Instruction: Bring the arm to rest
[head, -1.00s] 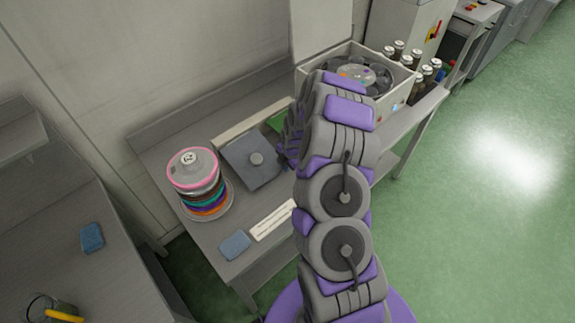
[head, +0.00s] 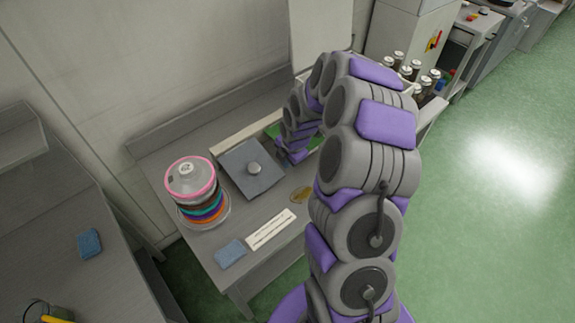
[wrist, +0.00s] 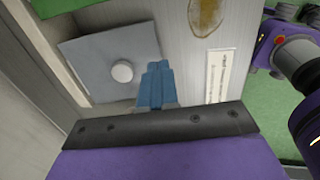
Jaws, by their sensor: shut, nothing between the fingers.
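My arm is grey and purple and arches over the bench in the head view, its end pointing down beside a grey square plate with a round knob (head: 251,168). In the wrist view my gripper (wrist: 157,72) shows as blue fingers close together, shut and empty. The plate (wrist: 90,60) lies just left of the fingers there, with its white knob.
The bench (head: 212,250) holds a stack of coloured discs with a pink-rimmed top (head: 190,178), a blue sponge (head: 230,254), a white label strip (head: 270,229) and a yellowish stain (head: 301,195). Dark bottles (head: 421,92) stand behind my arm. Green floor (head: 490,230) at right is clear.

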